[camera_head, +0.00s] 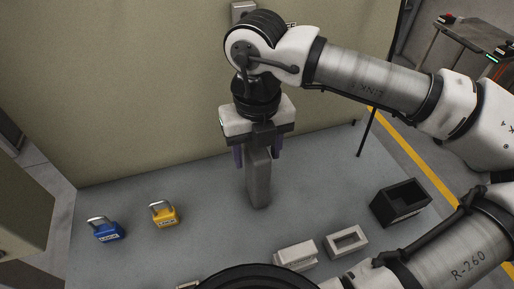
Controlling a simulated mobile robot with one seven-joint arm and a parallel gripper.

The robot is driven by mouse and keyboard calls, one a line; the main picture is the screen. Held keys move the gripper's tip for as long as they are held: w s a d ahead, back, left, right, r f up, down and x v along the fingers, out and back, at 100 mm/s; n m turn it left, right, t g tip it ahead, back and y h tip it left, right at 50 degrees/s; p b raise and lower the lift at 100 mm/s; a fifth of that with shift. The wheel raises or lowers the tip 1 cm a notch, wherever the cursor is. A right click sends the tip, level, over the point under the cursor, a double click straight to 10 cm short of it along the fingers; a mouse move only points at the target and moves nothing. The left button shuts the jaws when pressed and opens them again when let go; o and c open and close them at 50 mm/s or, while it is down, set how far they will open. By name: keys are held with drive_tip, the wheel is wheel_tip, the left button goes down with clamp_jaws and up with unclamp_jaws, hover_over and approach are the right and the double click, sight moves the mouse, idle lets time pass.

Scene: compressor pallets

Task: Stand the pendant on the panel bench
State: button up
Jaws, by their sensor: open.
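A tall grey block-like thing (258,185), which I take to be the pendant, is upright over the grey panel bench (190,248). Its lower end appears to rest on the bench surface. Its upper part is partly hidden by my gripper. My gripper (258,155) points down from above, with a dark purple finger on either side of the grey thing. The fingers are open and look apart from its sides.
A blue padlock (108,231) and a yellow padlock (164,215) are on the bench at left. A beige wall (140,90) rises behind. The bench's left middle is clear.

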wheel_tip(320, 180, up, 12)
drive_tip(key=shift+r+b, duration=0.15)
drive_tip(key=shift+b, duration=0.2)
idle(0.5)
